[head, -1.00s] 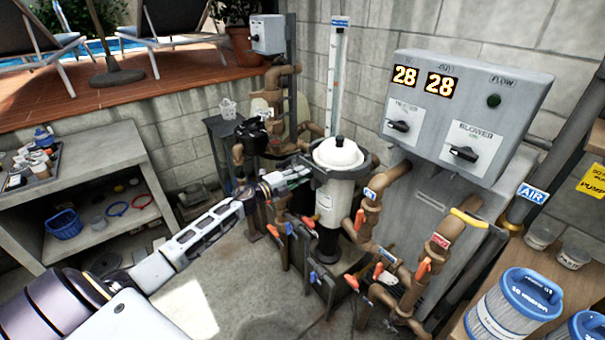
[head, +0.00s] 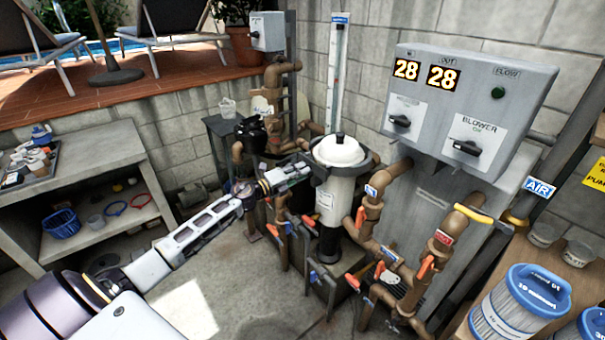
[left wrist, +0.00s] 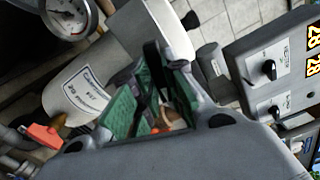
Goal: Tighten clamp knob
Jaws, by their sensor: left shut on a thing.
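The filter (head: 330,195) is a pale upright tank with a white domed lid (head: 338,150) and a dark clamp band around its neck. My left gripper (head: 303,168) reaches in from the left and is at the band's left side. In the left wrist view its green-padded fingers (left wrist: 153,98) are around a dark part at the clamp, which I take as the clamp knob (left wrist: 152,60). The fingers hide most of the knob, so its turn and the gap in the band cannot be told. The right gripper is not in view.
Brown pipes with orange valve handles (head: 361,217) crowd below and right of the filter. A grey control box (head: 470,100) hangs on the wall at right. A pressure gauge (left wrist: 68,15) shows in the left wrist view. A concrete shelf (head: 95,150) stands at left; floor before it is free.

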